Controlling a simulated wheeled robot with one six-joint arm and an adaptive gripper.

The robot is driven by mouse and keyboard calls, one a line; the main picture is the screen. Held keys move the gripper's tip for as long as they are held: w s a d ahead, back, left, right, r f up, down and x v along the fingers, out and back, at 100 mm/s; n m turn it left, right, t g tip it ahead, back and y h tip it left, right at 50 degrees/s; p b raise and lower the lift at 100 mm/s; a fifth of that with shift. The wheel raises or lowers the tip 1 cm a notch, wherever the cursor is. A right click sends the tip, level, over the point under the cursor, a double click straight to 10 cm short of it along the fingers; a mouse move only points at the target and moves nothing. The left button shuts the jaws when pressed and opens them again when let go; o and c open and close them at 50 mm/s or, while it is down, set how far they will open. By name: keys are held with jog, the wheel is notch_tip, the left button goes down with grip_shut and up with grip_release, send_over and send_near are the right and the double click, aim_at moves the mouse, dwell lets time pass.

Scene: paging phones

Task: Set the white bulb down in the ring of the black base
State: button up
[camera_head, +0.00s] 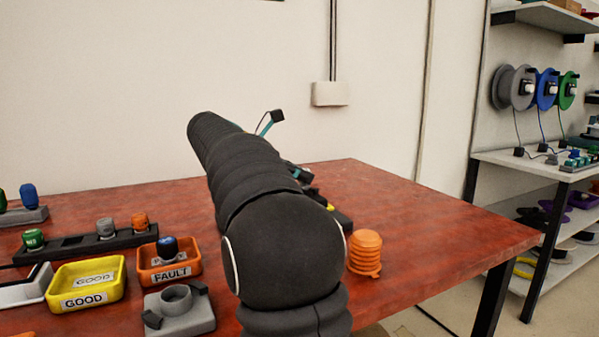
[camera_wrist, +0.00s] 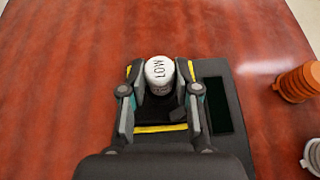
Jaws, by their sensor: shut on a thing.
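The white bulb (camera_wrist: 159,72) has dark lettering on its top and stands between the fingers of my gripper (camera_wrist: 160,92) in the wrist view. My gripper is shut on it. The black base (camera_wrist: 235,140) lies beneath the gripper, with a dark panel on its right side and a yellow strip across it. The bulb is over the far part of the base. Its lower end and the ring are hidden, so I cannot tell whether they touch. In the head view my arm hides the bulb and most of the base.
A ribbed orange piece (camera_head: 365,253) stands right of my arm. To the left are a yellow GOOD tray (camera_head: 88,300), an orange FAULT tray (camera_head: 185,271) holding a blue-topped piece, a grey ring base (camera_head: 195,318) and a dark rack (camera_head: 75,247). The table's back right is clear.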

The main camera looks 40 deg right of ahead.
jog(key=shift+f, duration=0.7)
dwell(0.9)
jog(key=o, duration=1.4)
jog(key=shift+r, duration=0.1)
jog(key=shift+r, duration=2.85)
